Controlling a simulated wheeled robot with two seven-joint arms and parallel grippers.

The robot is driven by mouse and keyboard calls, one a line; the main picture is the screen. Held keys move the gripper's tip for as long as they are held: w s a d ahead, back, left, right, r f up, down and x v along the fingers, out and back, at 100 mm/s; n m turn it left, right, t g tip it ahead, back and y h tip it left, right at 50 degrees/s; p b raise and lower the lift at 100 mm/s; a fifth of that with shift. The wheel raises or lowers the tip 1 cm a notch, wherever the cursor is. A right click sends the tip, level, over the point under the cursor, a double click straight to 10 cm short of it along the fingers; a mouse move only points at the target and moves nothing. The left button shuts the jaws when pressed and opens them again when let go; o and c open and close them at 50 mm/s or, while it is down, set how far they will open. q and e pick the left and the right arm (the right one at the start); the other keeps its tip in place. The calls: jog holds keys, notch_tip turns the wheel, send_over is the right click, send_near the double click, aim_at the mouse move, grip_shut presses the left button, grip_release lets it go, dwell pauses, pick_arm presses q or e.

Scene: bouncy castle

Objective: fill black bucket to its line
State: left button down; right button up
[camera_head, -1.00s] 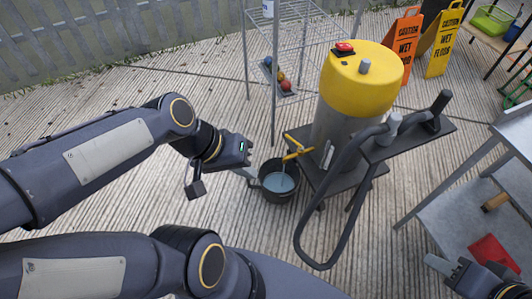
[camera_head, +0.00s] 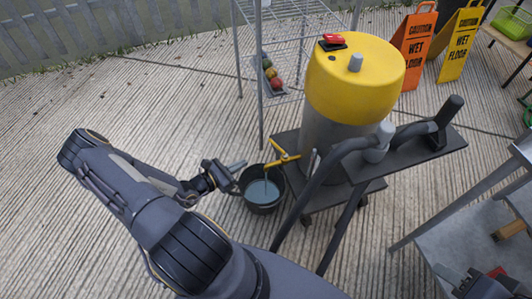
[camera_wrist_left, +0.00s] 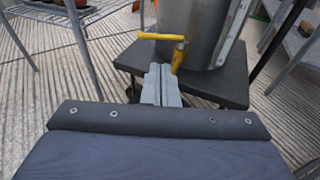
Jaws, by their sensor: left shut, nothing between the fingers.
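The black bucket (camera_head: 264,207) stands upright on the floor below the yellow tap (camera_head: 283,158) of the yellow-topped tank (camera_head: 355,80). Bluish water lies in the bucket, and a thin pale stream seems to fall from the tap into it. I cannot make out the line. My left gripper (camera_head: 236,166) is shut and empty, just left of the bucket's rim and the tap. In the left wrist view its fingers (camera_wrist_left: 160,84) point at the yellow tap lever (camera_wrist_left: 162,37); contact is unclear. The bucket is hidden there. My right gripper (camera_head: 447,275) is partly cut off at the lower right, its jaws unclear.
The tank stands on a dark cart with a thick handle (camera_head: 340,160). A wire rack (camera_head: 283,40) with coloured balls stands behind. Orange (camera_head: 415,48) and yellow (camera_head: 461,45) wet-floor signs stand at the back right. A grey shelf table (camera_head: 450,235) is at right. Floor at left is clear.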

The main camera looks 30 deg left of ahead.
pick_arm(q)
jog(key=b, duration=0.4)
send_near(277, 147)
jog(key=w+f, duration=0.2)
jog(key=w, duration=0.3)
jog(key=shift+w+d+r+b, duration=0.2)
jog(key=shift+w+d+b, duration=0.15)
jog(key=shift+w+d, duration=0.35)
pick_arm(e)
jog(key=shift+f, duration=2.4)
pick_arm(q)
jog(key=shift+a, duration=0.15)
